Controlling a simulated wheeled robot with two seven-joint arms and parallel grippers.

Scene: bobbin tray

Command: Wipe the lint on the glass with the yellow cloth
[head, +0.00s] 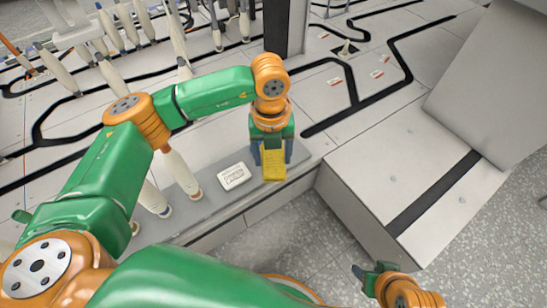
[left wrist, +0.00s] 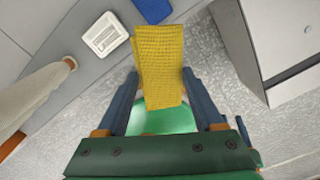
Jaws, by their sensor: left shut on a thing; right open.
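The yellow cloth (head: 273,167) hangs below my left gripper (head: 273,150), which is shut on it, over the grey ledge. In the left wrist view the ribbed yellow cloth (left wrist: 160,50) sticks out between the two blue-grey fingers of the left gripper (left wrist: 160,78). I cannot tell whether the cloth touches the ledge. My right gripper (head: 375,271) is open and empty at the lower right, over the speckled floor. I cannot make out the glass or any lint in either view.
A white labelled block (head: 234,176) lies on the grey ledge (head: 205,208), left of the cloth. Pale bobbins (head: 180,172) stand at the left and back. A large grey box (head: 400,190) stands to the right. A blue object (left wrist: 152,9) shows beyond the cloth.

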